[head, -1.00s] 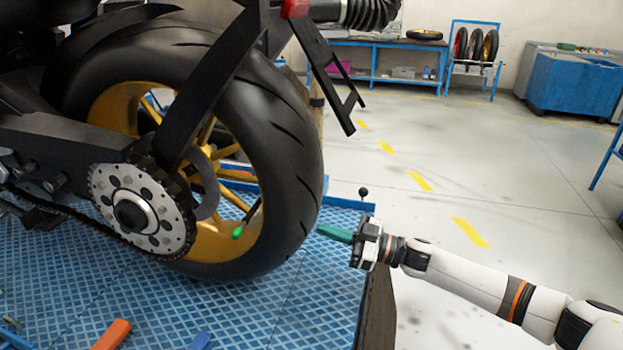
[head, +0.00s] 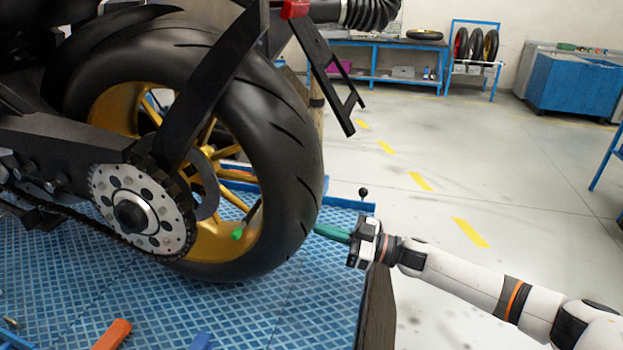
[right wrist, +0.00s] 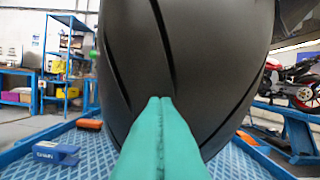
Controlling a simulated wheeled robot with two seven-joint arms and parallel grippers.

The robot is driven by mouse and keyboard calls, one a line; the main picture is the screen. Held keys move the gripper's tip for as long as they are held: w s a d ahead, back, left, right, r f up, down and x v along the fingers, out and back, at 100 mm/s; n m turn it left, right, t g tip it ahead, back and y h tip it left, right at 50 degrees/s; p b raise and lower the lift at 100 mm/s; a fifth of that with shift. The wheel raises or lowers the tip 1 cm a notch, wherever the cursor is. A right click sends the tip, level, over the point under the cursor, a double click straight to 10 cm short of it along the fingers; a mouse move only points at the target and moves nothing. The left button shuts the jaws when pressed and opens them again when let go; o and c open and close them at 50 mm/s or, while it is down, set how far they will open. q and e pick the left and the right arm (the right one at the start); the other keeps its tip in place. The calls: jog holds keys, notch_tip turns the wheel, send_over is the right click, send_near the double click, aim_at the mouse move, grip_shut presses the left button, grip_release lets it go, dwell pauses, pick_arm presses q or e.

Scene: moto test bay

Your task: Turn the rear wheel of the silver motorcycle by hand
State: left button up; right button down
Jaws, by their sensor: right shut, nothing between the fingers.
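The rear wheel of the motorcycle fills the left half of the head view, with a black grooved tyre (head: 290,165) and a gold spoked rim (head: 215,243). A silver sprocket (head: 128,210) with a chain is on its near side. The motorcycle parts in view look mostly black. My right gripper (head: 318,230) is shut and empty, its green fingers pointing left at the tyre's lower rear edge. In the right wrist view the fingertips (right wrist: 160,100) are against or very close to the tyre tread (right wrist: 190,55); I cannot tell if they touch. My left gripper is not in view.
The wheel is over a blue patterned platform (head: 290,300) with a raised edge and a black-knobbed lever (head: 363,193). A black bracket (head: 330,75) hangs above my gripper. Open floor is to the right.

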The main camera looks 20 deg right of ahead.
aim_at(318, 195)
jog(key=shift+w+a+r, duration=0.1)
jog(key=shift+a, duration=0.05)
dwell(0.8)
jog(key=shift+r+p, duration=0.1)
jog(key=shift+p, duration=0.25)
jog(key=shift+s+d+r+p, duration=0.1)
jog(key=shift+d+r+p, duration=0.1)
jog(key=shift+r+p, duration=1.25)
jog(key=shift+s+d+r+p, duration=0.15)
jog(key=shift+r+p, duration=1.2)
jog(key=shift+p, duration=0.1)
jog(key=shift+s+d+r+p, duration=0.1)
jog(key=shift+d+r+p, duration=0.1)
jog(key=shift+r+p, duration=1.25)
jog(key=shift+f, duration=0.1)
jog(key=shift+s, duration=0.1)
